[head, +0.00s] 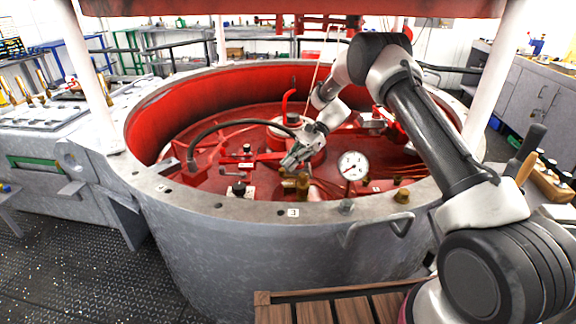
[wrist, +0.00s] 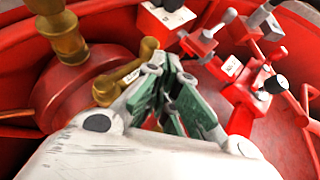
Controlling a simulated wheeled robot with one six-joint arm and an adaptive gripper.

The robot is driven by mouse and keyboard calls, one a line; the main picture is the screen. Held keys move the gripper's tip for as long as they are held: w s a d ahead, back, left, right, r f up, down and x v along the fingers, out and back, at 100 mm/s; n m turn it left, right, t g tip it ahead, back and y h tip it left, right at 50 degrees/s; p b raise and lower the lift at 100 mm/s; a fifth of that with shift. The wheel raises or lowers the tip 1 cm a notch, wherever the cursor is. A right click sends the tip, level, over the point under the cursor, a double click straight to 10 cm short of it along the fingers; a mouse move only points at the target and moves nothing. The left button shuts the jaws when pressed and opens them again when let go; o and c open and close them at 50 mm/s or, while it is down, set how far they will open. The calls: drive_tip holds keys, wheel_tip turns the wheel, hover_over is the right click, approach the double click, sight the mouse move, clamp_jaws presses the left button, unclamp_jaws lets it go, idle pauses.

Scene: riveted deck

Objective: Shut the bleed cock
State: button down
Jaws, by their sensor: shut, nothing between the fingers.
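The bleed cock appears to be the brass fitting (head: 302,184) near the front rim of the red well, left of the gauge. In the wrist view a brass lever (wrist: 124,72) with a rounded end lies slanted beside a red round body (wrist: 88,88). My gripper (head: 290,160) is over the well, just behind and left of the brass fitting. In the wrist view my gripper (wrist: 168,78) has its green-padded fingers together and empty, close to the right side of the lever. I cannot tell whether they touch it.
A white dial gauge (head: 352,165) stands right of the brass fitting. A small black-knobbed valve (head: 239,188) is to its left, and a black hose (head: 220,127) arcs behind. In the wrist view red labelled blocks (wrist: 203,42) stand at right. The grey rim (head: 240,212) surrounds the well.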

drive_tip(key=v, duration=1.1)
drive_tip(key=shift+r, duration=0.1)
